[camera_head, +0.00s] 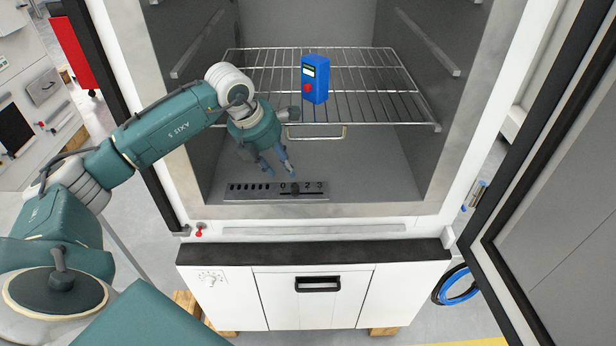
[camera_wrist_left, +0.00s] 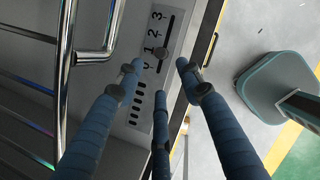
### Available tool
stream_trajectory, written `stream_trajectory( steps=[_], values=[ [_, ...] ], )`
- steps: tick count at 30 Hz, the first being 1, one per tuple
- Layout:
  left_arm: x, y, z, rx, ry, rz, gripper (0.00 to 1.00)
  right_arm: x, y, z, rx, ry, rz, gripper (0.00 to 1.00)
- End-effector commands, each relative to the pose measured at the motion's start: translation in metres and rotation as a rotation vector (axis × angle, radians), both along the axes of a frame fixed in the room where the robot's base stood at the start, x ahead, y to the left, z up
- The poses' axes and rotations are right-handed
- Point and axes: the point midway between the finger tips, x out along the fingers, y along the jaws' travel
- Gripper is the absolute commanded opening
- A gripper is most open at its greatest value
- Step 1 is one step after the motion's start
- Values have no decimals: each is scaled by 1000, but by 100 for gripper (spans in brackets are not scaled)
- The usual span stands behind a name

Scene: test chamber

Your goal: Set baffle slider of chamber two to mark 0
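The baffle slider is a grey plate (camera_head: 262,193) on the chamber floor near its front edge, with vent slots on the left and marks on the right. Its dark knob (camera_head: 295,192) stands near mark 1, between 0 and 2. In the left wrist view the knob (camera_wrist_left: 162,53) is beside the 1. My left gripper (camera_head: 280,170) is inside the chamber, above and just behind the plate, fingers pointing down. In the left wrist view its fingers (camera_wrist_left: 157,76) are spread and empty, apart from the knob. In the head view a fingertip hides the 1. My right gripper is not visible.
A wire shelf (camera_head: 355,107) with a front handle (camera_head: 316,136) is above and behind the gripper. A blue device (camera_head: 315,80) with a red button stands on it. The open chamber door (camera_head: 565,190) is at the right. The floor right of the plate is clear.

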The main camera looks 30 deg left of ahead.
Motion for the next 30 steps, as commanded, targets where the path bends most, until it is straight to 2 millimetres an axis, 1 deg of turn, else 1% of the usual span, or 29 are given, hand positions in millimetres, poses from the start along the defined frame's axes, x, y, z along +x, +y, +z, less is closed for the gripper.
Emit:
stream_trajectory(
  steps=[2, 5, 12, 18, 23, 30],
  values=[
    [1, 1, -4, 5, 3, 1, 37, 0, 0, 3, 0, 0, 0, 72],
    [6, -1, -16, 3, 4, 1, 37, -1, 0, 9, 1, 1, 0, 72],
    [24, -7, -59, -1, 5, 0, 37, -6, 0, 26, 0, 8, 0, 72],
    [35, -9, -86, -1, 2, 1, 37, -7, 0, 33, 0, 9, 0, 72],
    [38, -9, -97, 0, 2, 1, 37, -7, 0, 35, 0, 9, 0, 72],
    [39, -9, -99, 1, 1, 0, 37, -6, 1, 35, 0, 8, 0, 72]
  ],
)
